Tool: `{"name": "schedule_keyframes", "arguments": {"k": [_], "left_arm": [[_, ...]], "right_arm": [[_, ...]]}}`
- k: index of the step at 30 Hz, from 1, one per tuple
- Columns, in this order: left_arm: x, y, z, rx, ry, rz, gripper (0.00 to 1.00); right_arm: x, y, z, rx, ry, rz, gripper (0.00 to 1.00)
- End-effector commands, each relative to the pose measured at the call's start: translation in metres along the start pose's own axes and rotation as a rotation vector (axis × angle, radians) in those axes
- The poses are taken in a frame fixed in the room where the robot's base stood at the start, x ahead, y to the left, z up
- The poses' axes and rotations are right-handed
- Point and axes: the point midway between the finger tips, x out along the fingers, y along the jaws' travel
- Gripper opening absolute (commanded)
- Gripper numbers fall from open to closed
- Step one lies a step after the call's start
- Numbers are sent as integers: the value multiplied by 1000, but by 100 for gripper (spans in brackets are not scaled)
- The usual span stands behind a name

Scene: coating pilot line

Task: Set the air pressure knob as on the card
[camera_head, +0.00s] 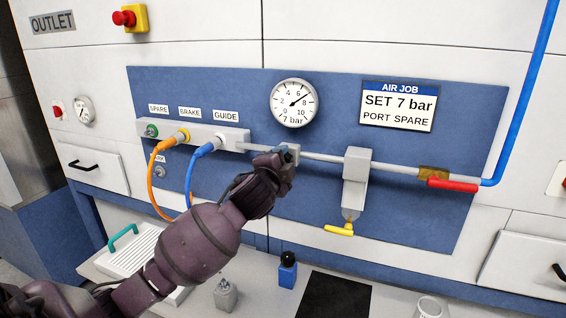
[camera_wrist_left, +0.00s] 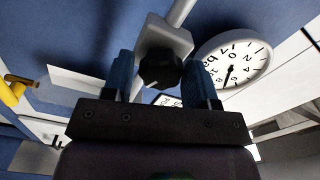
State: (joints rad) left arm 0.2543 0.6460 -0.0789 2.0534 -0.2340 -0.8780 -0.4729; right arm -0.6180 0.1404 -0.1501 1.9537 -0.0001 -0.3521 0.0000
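The air pressure knob is a black ribbed knob (camera_wrist_left: 161,68) under a grey regulator body (camera_wrist_left: 165,37) in the left wrist view. In the head view my left gripper (camera_head: 288,156) is at the regulator on the pipe and hides the knob. Its two blue fingers (camera_wrist_left: 160,78) stand apart on either side of the knob, with small gaps showing. The round gauge (camera_head: 294,103) has its needle pointing up right, between 6 and 8, near 7. The card (camera_head: 398,106) reads "AIR JOB, SET 7 bar, PORT SPARE". My right gripper is out of view.
Ports labelled SPARE, BRAKE and GUIDE sit left; an orange hose (camera_head: 155,180) and a blue hose (camera_head: 191,172) are plugged in. Right of my gripper are a grey filter unit (camera_head: 355,180) with a yellow lever (camera_head: 339,230) and a red valve handle (camera_head: 452,185). Small items stand on the ledge below.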

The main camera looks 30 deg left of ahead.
Motion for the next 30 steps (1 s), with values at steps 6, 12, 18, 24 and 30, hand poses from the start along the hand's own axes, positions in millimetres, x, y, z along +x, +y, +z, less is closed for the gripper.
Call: {"name": "schedule_keyframes", "arguments": {"k": [6,12,18,24,30], "left_arm": [[0,0,0,-1,0,-1,68],[-2,0,0,-1,1,-2,68],[-23,0,0,-1,1,-2,68],[-60,1,0,-1,2,-2,68],[-91,1,0,-1,1,-1,68]], "right_arm": [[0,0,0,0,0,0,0],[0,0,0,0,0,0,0],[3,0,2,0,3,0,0],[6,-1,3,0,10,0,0],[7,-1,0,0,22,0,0]]}}
